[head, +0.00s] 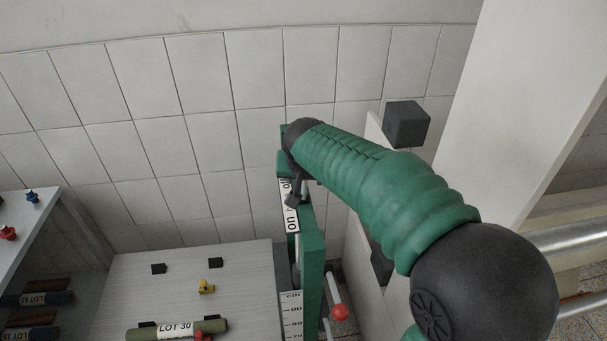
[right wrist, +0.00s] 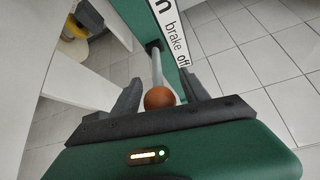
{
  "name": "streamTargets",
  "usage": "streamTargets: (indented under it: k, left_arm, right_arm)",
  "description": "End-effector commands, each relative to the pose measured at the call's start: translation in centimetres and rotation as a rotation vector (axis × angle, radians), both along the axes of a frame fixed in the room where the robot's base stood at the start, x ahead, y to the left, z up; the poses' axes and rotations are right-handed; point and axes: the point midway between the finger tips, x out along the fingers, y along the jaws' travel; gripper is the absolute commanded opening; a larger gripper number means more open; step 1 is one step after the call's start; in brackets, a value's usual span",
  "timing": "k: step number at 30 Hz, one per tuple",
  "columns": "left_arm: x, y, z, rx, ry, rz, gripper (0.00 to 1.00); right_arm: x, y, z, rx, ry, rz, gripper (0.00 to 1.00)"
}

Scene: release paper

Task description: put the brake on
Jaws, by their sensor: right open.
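The brake lever is a pale rod (right wrist: 157,70) with an orange-brown ball knob (right wrist: 159,98) in the right wrist view. It rises from a slot in a green panel beside a white label (right wrist: 175,32) reading "brake" and "off". In the head view the label (head: 290,207) shows "on" at its near end, and my arm hides the lever. My right gripper (right wrist: 163,92) is open, with one finger on each side of the knob. I cannot tell whether they touch it. The gripper also shows in the head view (head: 298,190), partly hidden. My left gripper is not in view.
The green stand (head: 312,255) carries a cm scale (head: 292,315) and a second lever with a red knob (head: 340,312). A grey table (head: 190,260) with a LOT 30 roll (head: 176,329) is at its left. A white panel and dark block (head: 407,124) stand to the right.

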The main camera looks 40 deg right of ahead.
Motion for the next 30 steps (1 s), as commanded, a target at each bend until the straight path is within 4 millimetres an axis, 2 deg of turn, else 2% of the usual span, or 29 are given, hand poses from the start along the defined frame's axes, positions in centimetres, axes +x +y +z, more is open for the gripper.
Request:
streamTargets:
  k: [5, 12, 18, 22, 29, 30]
  left_arm:
    - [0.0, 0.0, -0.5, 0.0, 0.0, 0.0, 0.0]
    - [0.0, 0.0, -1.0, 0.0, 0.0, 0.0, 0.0]
    - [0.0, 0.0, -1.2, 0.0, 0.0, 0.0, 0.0]
    - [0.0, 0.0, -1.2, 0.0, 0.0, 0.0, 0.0]
    - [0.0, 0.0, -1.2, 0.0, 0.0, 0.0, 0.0]
    - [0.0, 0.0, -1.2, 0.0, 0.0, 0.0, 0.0]
  right_arm:
    - [-1.1, 1.1, 2.5, -0.001, -0.006, 0.002, 0.53]
    - [-4.3, 3.6, 8.4, 0.001, -0.004, 0.002, 0.53]
    - [-6.3, 5.2, 12.0, 0.001, 0.003, 0.002, 0.53]
    - [-6.9, 5.6, 12.9, 0.002, 0.006, 0.001, 0.53]
    - [-7.0, 5.6, 13.1, 0.002, 0.007, 0.001, 0.53]
    - [-7.0, 5.6, 13.1, 0.002, 0.007, 0.001, 0.5]
